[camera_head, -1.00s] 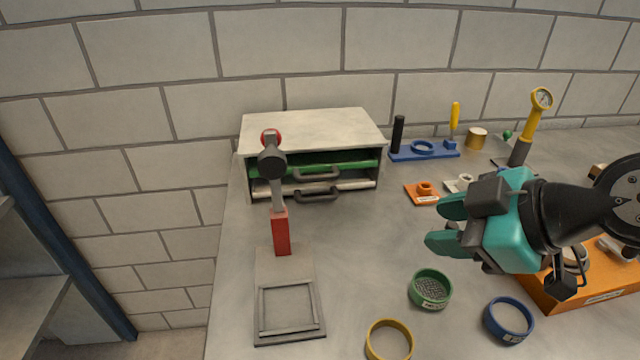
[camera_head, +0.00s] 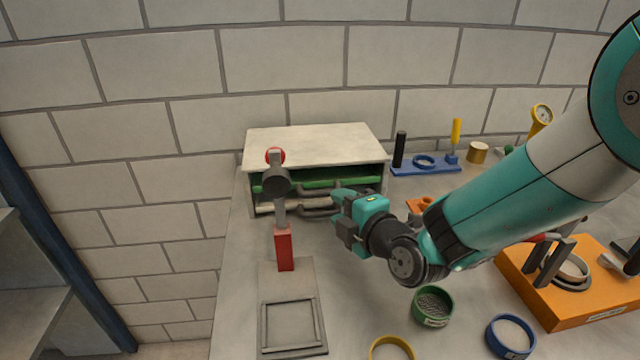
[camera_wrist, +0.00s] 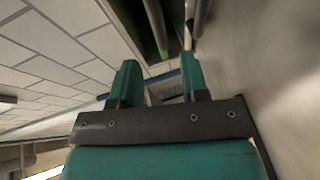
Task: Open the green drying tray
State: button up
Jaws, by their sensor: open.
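The green drying tray (camera_head: 334,183) is the upper of two trays in a cream-topped cabinet (camera_head: 312,146) against the wall. It has a dark grey bar handle at its front, partly hidden by my gripper. A pale lower tray (camera_head: 266,208) with a similar handle (camera_head: 318,212) sits below it. My gripper (camera_head: 338,197) is open, with its fingers pointing left just in front of the handles' right side. In the wrist view its two teal fingers (camera_wrist: 158,84) are apart, with a green strip and grey bars beyond them. I cannot tell whether a finger touches a handle.
A red-handled press-like tool (camera_head: 283,245) on a grey base stands in front of the cabinet's left. An orange block (camera_head: 570,300) is at right, and a blue tool holder (camera_head: 425,164) at the back.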

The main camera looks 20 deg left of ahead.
aim_at(322, 195)
jog(key=p+x, duration=0.1)
jog(key=x, duration=0.7)
jog(key=shift+a+p, duration=0.1)
jog(key=shift+p, duration=0.2)
grip_shut()
